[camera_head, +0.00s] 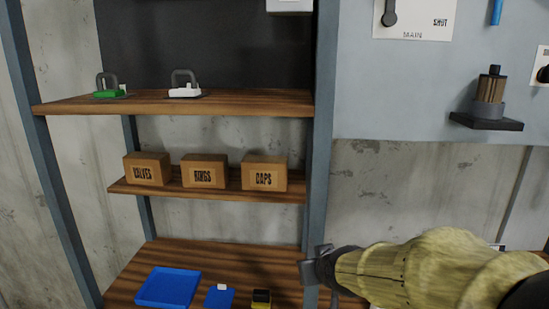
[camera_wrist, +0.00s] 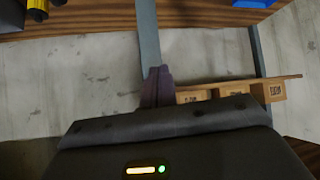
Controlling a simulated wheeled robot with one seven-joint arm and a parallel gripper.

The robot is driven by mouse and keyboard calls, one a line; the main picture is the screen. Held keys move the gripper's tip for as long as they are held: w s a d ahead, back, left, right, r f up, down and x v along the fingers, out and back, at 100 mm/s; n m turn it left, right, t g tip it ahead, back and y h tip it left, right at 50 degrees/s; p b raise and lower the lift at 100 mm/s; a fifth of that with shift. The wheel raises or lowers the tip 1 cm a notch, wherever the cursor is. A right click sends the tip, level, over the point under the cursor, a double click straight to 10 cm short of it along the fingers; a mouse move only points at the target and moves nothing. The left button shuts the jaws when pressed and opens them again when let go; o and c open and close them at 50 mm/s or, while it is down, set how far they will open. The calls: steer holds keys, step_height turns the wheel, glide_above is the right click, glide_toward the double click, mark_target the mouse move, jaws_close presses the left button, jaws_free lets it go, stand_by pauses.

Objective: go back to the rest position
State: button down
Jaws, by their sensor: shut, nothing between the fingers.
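My gripper (camera_head: 308,268) is at the lower middle of the head view, at the end of my arm in a yellowish sleeve. It is in front of the shelf's right post (camera_head: 318,170), and I cannot tell if it touches it. In the wrist view the fingers (camera_wrist: 158,86) are closed together with nothing between them. The post (camera_wrist: 149,40) shows just past the fingertips there.
A shelf rack holds VALVES (camera_head: 146,169), RINGS (camera_head: 204,172) and CAPS (camera_head: 264,173) boxes. Two padlock-like items (camera_head: 108,86) (camera_head: 184,84) sit above. A blue tray (camera_head: 168,287), blue pad (camera_head: 219,296) and yellow-black item (camera_head: 261,299) lie below. A grey panel (camera_head: 425,80) is at right.

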steer(key=s+d+f+m+g, duration=0.1)
steer(key=s+d+f+g, duration=0.1)
steer(key=s+f, duration=0.4)
steer(key=s+d+f+m+g+h, duration=0.1)
steer(key=s+d+f+g, duration=0.2)
steer(key=s+f+g, duration=0.2)
steer(key=s+f, duration=0.2)
steer(key=s, duration=0.2)
steer(key=shift+d, duration=0.35)
steer(key=shift+w, duration=0.1)
